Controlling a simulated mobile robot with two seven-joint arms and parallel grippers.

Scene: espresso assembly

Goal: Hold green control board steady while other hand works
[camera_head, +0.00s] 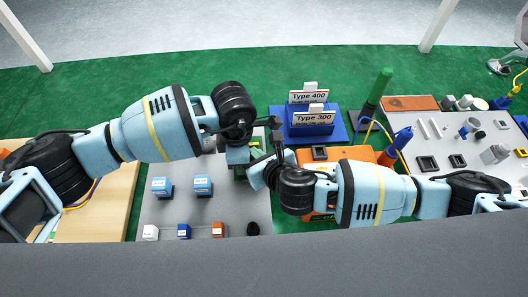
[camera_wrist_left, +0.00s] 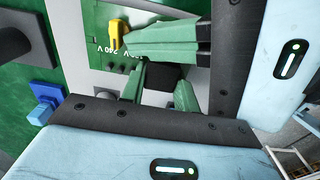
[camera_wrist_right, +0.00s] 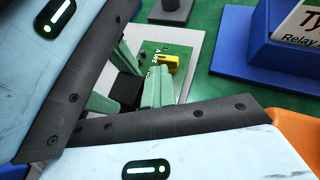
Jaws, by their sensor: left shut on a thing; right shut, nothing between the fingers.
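The green control board (camera_head: 256,153) is mostly hidden between my two grippers in the head view. The yellow part also shows in the right wrist view (camera_wrist_right: 171,63). My left gripper (camera_head: 240,152) is shut at the board; its exact contact is hidden. My right gripper (camera_head: 257,172) is shut and empty, close beside the left one, its green fingertips close to the yellow part.
Two light-blue-topped blocks (camera_head: 202,185) and several small blocks lie on the grey mat (camera_head: 185,210). Behind stands a blue holder with Type 400 and Type 300 signs (camera_head: 311,118). An orange unit (camera_head: 365,154) and a green cylinder (camera_head: 378,88) are to the right.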

